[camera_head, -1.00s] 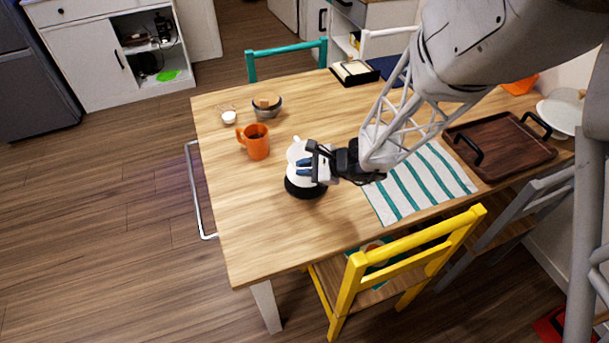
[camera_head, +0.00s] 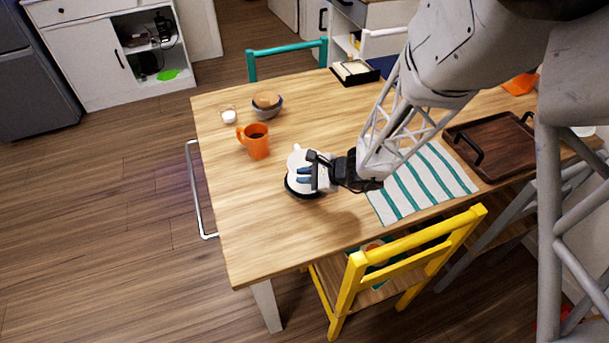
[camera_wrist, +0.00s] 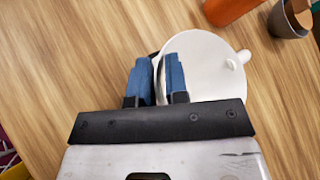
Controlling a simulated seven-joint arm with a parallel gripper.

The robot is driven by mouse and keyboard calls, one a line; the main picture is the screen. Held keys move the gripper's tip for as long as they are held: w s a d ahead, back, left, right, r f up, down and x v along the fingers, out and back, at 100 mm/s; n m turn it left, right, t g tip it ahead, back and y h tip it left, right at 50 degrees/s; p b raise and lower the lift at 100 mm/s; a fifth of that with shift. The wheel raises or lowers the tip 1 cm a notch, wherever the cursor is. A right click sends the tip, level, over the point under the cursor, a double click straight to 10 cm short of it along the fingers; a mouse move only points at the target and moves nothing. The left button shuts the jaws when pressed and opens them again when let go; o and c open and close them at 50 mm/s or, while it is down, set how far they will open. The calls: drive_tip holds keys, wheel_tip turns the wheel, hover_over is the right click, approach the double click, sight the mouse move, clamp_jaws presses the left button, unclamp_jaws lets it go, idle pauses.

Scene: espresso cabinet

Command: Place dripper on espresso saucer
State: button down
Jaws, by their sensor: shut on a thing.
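A white dripper (camera_head: 296,164) is held by my gripper (camera_head: 306,176) near the middle of the table. It also shows in the wrist view (camera_wrist: 208,68), where its wall is between the blue fingers (camera_wrist: 158,72). A round black thing, which looks like the espresso saucer (camera_head: 291,190), lies directly below the dripper, with only its dark rim showing. The dripper looks upright and very low over the saucer. I cannot tell whether the two touch. In the wrist view the dripper and fingers hide nearly all of the saucer.
An orange mug (camera_head: 258,147) stands behind and left of the dripper. A grey bowl (camera_head: 269,112) and a small white cup (camera_head: 229,117) are farther back. A striped cloth (camera_head: 425,185) and a brown tray (camera_head: 495,143) lie to the right. The table's front left is clear.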

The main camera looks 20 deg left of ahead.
drive_tip(key=shift+f, duration=0.1)
drive_tip(key=c, duration=1.1)
unclamp_jaws()
drive_tip(key=shift+w+d+r, duration=0.1)
drive_tip(key=shift+d+r, duration=0.35)
drive_tip(key=shift+d, duration=0.15)
drive_tip(key=v, duration=1)
drive_tip(key=shift+d+r, duration=0.15)
drive_tip(key=shift+d, duration=0.15)
drive_tip(key=shift+r, duration=0.1)
